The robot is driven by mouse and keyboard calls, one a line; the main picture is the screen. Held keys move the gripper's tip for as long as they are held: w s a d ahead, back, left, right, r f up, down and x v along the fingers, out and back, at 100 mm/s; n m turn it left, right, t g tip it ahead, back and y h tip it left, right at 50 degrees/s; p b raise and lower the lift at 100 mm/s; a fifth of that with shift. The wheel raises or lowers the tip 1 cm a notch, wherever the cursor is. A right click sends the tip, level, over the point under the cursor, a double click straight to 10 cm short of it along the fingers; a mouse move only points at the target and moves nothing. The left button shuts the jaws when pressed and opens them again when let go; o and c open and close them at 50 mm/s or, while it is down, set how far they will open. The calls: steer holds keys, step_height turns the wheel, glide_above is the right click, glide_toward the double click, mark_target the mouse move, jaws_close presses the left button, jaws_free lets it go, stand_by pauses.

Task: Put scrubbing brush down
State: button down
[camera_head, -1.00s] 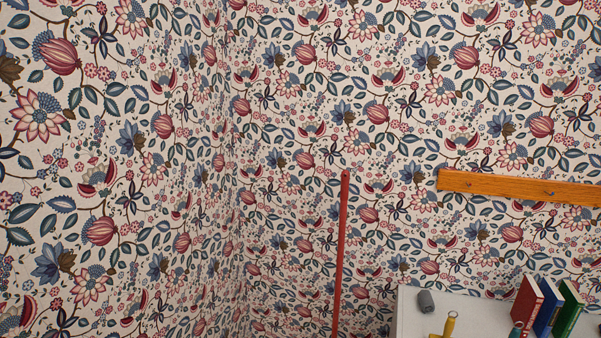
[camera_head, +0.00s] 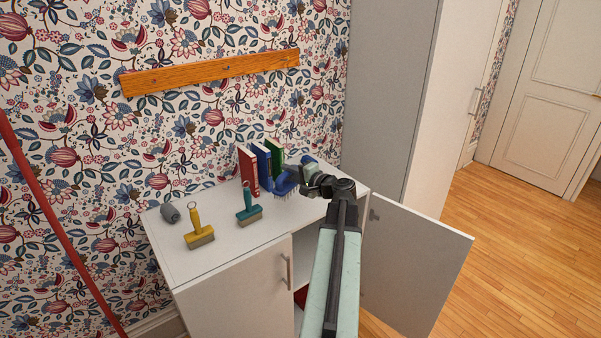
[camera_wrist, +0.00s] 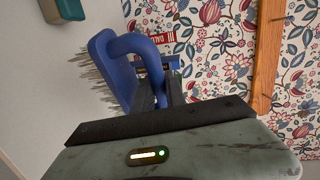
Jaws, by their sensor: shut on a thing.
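The blue scrubbing brush (camera_head: 285,183) is in my gripper (camera_head: 297,178), over the right part of the white cabinet top (camera_head: 232,243), close to the books. In the wrist view the brush (camera_wrist: 107,62) has a blue body, a looped handle and pale bristles facing the white surface at the left. My gripper (camera_wrist: 165,98) is shut on its handle. I cannot tell whether the bristles touch the top.
Red (camera_head: 248,170), blue (camera_head: 263,165) and green (camera_head: 276,152) books stand behind. An open cabinet door (camera_head: 415,262) juts out right. A tall grey cabinet (camera_head: 388,85) stands beyond.

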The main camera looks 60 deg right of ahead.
mark_target(295, 190)
steer(key=shift+f+b, duration=3.4)
steer(key=shift+f+b, duration=0.6)
steer(key=c, duration=1.3)
jaws_free()
steer(key=shift+s, duration=0.1)
